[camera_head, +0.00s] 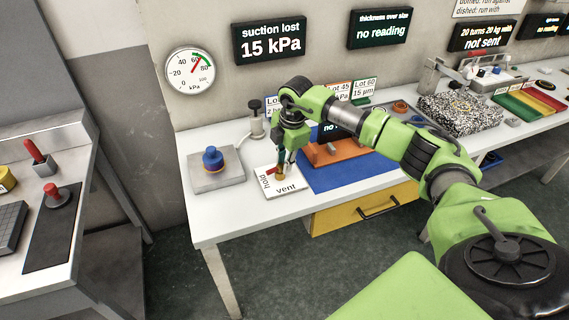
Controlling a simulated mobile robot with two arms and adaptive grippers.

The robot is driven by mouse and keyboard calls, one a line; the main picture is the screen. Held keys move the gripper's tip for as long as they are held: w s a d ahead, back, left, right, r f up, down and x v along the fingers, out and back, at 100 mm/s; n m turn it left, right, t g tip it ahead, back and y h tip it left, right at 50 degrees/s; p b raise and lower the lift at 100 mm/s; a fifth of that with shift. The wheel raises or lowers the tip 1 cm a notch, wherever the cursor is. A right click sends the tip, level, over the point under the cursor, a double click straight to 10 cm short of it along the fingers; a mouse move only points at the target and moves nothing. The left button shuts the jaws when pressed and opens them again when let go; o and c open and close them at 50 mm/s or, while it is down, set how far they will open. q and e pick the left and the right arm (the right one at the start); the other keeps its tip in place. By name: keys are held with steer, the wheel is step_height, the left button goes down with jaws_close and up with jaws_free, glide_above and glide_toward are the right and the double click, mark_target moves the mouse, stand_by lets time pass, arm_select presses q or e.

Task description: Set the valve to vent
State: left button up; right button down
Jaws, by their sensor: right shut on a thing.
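The valve (280,177) sits on a white plate (290,195) printed "hold" at the left and "vent" at the front. A red part and a brass-coloured part of the valve show beneath my right gripper (281,168). My right gripper points down from above and is shut on the valve's handle; its fingers hide much of it, so I cannot tell the handle's exact direction. The wall gauge (190,70) has a dial in kPa, and the sign (269,40) reads "suction lost 15 kPa". My left gripper is not in view.
A blue knob-like piece (212,159) stands on a grey block left of the valve. A blue mat (345,176) and orange block (340,149) lie to the right. A yellow drawer (362,209) is under the bench. A console with red-topped controls (56,195) stands at far left.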

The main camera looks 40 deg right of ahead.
steer(key=n, duration=0.3)
steer(key=shift+w+n+y+b, duration=0.25)
steer(key=shift+n+y+b, duration=0.05)
steer(key=shift+b, duration=0.1)
steer(key=n, duration=0.3)
steer(key=shift+w+n+y, duration=0.25)
steer(key=shift+n+y, duration=0.05)
steer(key=n, duration=0.3)
steer(key=n+g+b, duration=0.1)
steer(key=shift+w+a+y, duration=0.1)
steer(key=shift+w+y, duration=0.15)
steer(key=shift+y, duration=0.05)
steer(key=shift+w+a+n+g, duration=0.1)
steer(key=shift+n+g, duration=0.05)
steer(key=shift+n, duration=0.9)
steer(key=shift+a+n+g, duration=0.1)
steer(key=shift+n+g, duration=0.05)
steer(key=shift+n, duration=0.9)
steer(key=shift+b, duration=0.3)
steer(key=c, duration=1.9)
jaws_free()
steer(key=shift+r, duration=0.1)
